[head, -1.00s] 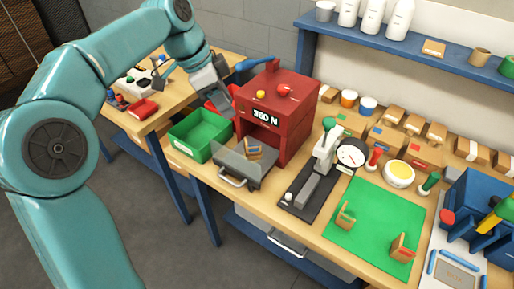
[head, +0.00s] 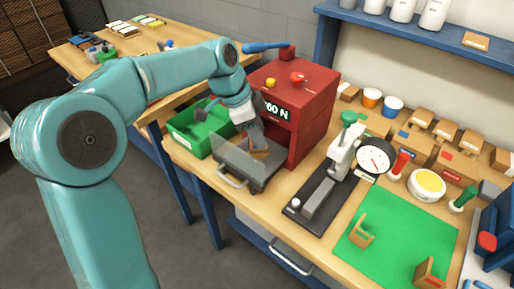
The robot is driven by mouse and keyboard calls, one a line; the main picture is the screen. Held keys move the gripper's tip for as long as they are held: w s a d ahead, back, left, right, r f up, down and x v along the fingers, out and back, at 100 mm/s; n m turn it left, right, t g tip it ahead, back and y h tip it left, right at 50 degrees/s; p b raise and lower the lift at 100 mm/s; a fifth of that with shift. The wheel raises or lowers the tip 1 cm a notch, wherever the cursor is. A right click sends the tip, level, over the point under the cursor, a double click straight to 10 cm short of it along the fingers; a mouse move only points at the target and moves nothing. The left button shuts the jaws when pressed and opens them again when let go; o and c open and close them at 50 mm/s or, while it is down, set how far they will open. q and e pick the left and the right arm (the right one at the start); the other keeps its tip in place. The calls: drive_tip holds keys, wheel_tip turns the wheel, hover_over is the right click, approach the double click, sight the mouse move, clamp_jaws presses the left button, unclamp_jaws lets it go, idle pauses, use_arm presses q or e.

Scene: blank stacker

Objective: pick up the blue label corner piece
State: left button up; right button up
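A small tan corner piece (head: 260,153) stands on the grey sliding tray (head: 235,170) in front of the red press. No label colour is clear on it now. My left gripper (head: 254,134) is just above and behind this piece, pointing down, and partly overlaps it in view. Its fingers are too small and dark to tell whether they are open or touch the piece. Two more tan corner pieces are on the green mat (head: 390,235): one (head: 361,232) with no readable label and one (head: 430,274) with a red label. My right gripper is not in view.
The red press (head: 305,100) stands right behind the tray, with a clear guard at the tray's left. A green bin (head: 185,140) is to the left. A force gauge stand (head: 340,150) is to the right. Small boxes and stamps line the back.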

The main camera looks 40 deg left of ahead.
sight(265, 158)
use_arm(q)
drive_tip(key=shift+f, duration=0.6)
drive_tip(key=x, duration=0.5)
drive_tip(key=shift+w+f, duration=0.1)
clamp_jaws()
